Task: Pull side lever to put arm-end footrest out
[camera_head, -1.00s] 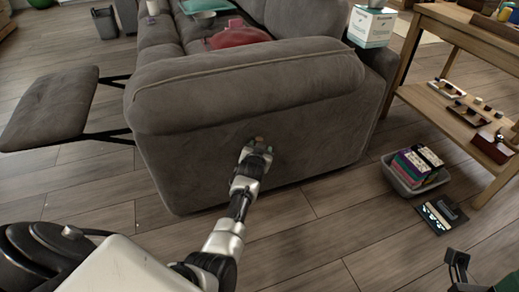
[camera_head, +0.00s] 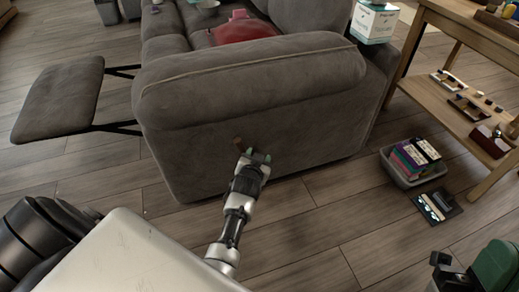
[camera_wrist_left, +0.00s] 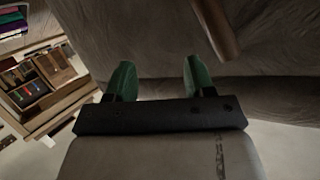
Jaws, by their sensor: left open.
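The grey sofa (camera_head: 250,95) stands with its arm end facing me. The footrest (camera_head: 60,98) is out at its left, held level on dark metal struts. The side lever (camera_head: 239,142), small and brown, is on the sofa's end panel. It shows as a brown bar in the left wrist view (camera_wrist_left: 216,28). My left gripper (camera_head: 259,156) is open and empty, just below and right of the lever; its green fingers (camera_wrist_left: 160,78) are apart from it. My right gripper (camera_head: 445,268) seems to show partly at the lower right; its jaws are unclear.
A grey bin with boxes (camera_head: 414,160) and a dark flat item (camera_head: 437,205) lie on the floor at right. A wooden shelf table (camera_head: 460,95) stands beyond. A red cushion (camera_head: 243,28) lies on the seat.

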